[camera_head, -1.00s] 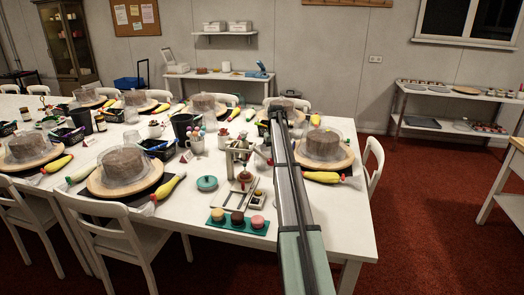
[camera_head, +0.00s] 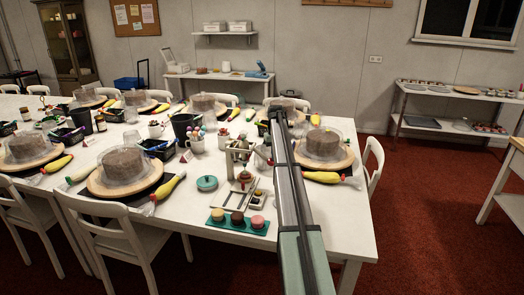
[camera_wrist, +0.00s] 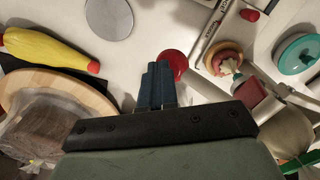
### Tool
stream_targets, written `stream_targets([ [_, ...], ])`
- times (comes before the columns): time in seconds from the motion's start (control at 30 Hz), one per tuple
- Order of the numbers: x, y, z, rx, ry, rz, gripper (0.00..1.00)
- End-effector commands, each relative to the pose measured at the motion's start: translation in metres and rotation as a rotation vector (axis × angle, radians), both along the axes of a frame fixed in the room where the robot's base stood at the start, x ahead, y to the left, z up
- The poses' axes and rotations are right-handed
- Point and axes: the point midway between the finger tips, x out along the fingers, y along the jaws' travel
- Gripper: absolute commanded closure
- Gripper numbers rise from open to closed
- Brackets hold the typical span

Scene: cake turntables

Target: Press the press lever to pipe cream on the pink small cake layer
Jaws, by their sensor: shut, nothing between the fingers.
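The cream press (camera_head: 238,150) stands near the front of the white table, left of my arm. In the wrist view its nozzle (camera_wrist: 236,72) is above a small round tan and reddish piece (camera_wrist: 222,58). A red round knob (camera_wrist: 174,64), seemingly the press lever's end, is just right of my fingertips. My gripper (camera_wrist: 158,70) is shut and empty; its tips overlap the knob's left edge in the picture, and I cannot tell if they touch. A pink small cake layer (camera_head: 257,221) sits on the right of a teal tray (camera_head: 225,226).
A teal pot (camera_head: 207,184) is left of the press. A domed cake on a wooden turntable (camera_wrist: 90,88) and a yellow piping bag (camera_wrist: 48,50) lie left of my gripper in the wrist view. A grey disc (camera_wrist: 109,16) lies beyond it. Chairs (camera_head: 125,240) line the table.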

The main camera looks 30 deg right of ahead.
Motion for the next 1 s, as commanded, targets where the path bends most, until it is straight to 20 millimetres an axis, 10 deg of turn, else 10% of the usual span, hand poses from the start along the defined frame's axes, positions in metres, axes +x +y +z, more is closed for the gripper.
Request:
stream_targets([
  [1.0, 0.000, 0.000, 0.090, 0.000, 0.000, 0.000, 1.00],
])
